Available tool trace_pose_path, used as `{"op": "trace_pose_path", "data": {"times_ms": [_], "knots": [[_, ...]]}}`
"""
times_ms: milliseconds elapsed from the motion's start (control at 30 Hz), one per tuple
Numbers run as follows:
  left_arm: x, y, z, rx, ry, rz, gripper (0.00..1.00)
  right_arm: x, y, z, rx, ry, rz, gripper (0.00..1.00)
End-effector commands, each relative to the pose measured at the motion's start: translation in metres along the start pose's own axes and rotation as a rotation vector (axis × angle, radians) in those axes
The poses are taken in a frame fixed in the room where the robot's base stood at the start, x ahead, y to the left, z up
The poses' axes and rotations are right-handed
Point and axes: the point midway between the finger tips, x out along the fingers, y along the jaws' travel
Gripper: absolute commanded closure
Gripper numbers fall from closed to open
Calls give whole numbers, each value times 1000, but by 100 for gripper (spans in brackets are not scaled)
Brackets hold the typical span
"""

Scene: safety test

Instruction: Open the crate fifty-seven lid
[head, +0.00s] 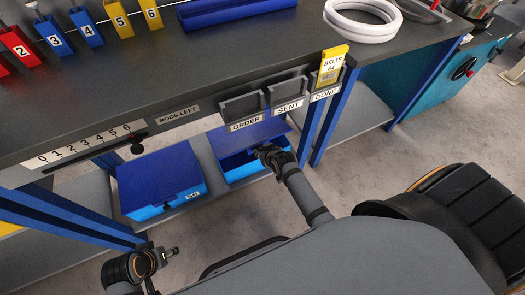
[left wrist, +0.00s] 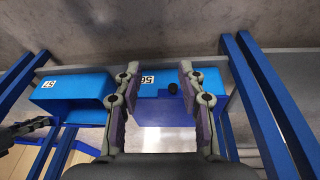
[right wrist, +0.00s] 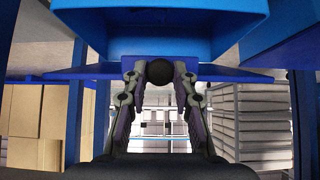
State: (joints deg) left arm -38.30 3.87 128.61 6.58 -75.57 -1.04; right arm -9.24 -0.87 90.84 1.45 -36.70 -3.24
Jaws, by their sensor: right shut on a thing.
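Crate fifty-seven (head: 243,172) is the right-hand blue crate on the shelf under the bench. Its number shows upside down in the left wrist view (left wrist: 58,92). Its darker blue lid (head: 235,137) stands raised at the front, with a dark gap above the crate's front wall. My right gripper (head: 268,152) is shut on the lid's round black knob, which shows between the fingertips in the right wrist view (right wrist: 160,72). My left gripper (left wrist: 155,75) is open and empty, its fingers wide apart. It hangs low in front of crate fifty-six (head: 158,180), which is closed.
The dark bench top (head: 200,70) overhangs both crates. Label holders (head: 240,105) hang at its front edge above the lid. Blue legs (head: 330,120) stand right of crate fifty-seven. A slider scale (head: 85,145) is at the left. The floor in front is clear.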

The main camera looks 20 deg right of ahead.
Motion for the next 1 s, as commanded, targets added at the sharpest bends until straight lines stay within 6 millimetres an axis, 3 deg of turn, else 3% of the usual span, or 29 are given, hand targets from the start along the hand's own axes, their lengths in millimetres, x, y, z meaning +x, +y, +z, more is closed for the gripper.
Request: {"op": "trace_pose_path", "data": {"times_ms": [433, 533, 1000], "knots": [[-35, -8, -1, 1, -120, -41, 60, -8, 0, -16, 0, -58, -1, 100], [-35, -12, -1, -2, -144, -52, 60, -10, 0, -21, 0, -74, -1, 100], [65, -41, 28, -18, -133, -97, 60, -18, 0, -50, 0, -100, 0, 100]]}}
